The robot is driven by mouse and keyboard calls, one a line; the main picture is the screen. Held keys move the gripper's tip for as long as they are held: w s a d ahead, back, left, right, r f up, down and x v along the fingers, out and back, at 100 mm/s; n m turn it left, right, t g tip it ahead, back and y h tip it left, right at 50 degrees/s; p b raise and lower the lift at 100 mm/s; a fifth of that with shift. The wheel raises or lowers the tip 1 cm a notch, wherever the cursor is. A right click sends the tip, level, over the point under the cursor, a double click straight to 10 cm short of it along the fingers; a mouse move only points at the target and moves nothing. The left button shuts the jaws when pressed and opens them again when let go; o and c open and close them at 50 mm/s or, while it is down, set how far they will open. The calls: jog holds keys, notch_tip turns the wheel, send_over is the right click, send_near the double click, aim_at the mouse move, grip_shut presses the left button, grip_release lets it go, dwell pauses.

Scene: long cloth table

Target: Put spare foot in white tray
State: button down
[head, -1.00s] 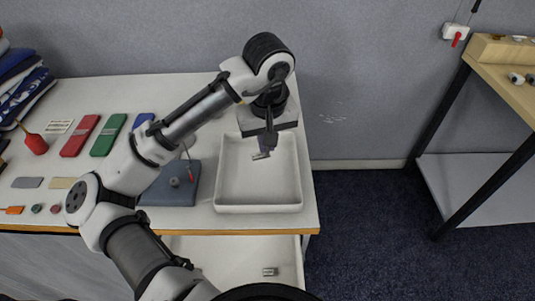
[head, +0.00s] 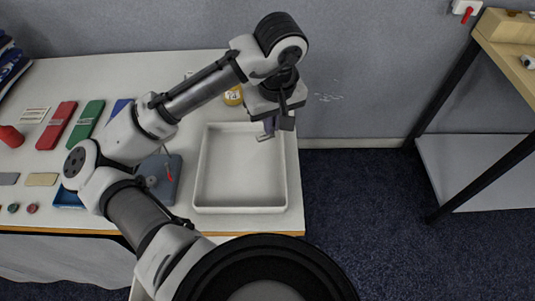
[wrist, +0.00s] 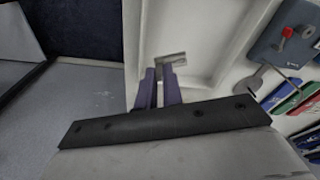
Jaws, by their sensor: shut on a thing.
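The white tray (head: 240,208) is a shallow, square-cornered tray at the right end of the table. My gripper (head: 267,131) is above the far right part of the tray. It is shut on a small grey metal piece, the spare foot (head: 264,138). In the wrist view the purple fingers of my gripper (wrist: 160,76) hold the spare foot (wrist: 171,59) at their tips, with the white tray (wrist: 205,84) behind it. The tray's visible floor is empty. The gap between the spare foot and the tray floor is hard to judge.
A blue-grey block (head: 160,178) with a red-tipped part stands left of the tray. Red (head: 57,125) and green (head: 86,124) flat pieces lie further left. A yellow-labelled jar (head: 233,96) stands behind the tray. The table's right edge is close beside the tray.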

notch_tip(320, 180, down, 13)
jog(key=shift+r, duration=0.2)
dwell(0.3)
jog(key=shift+f, duration=0.2)
jog(key=c, duration=1.5)
grip_release()
jog(key=shift+c, duration=0.2)
jog(key=shift+r, duration=0.1)
notch_tip(320, 180, up, 12)
jog(key=s, duration=0.1)
jog(key=shift+s+d, duration=0.15)
jog(key=shift+d, duration=0.1)
jog(key=shift+r, duration=0.1)
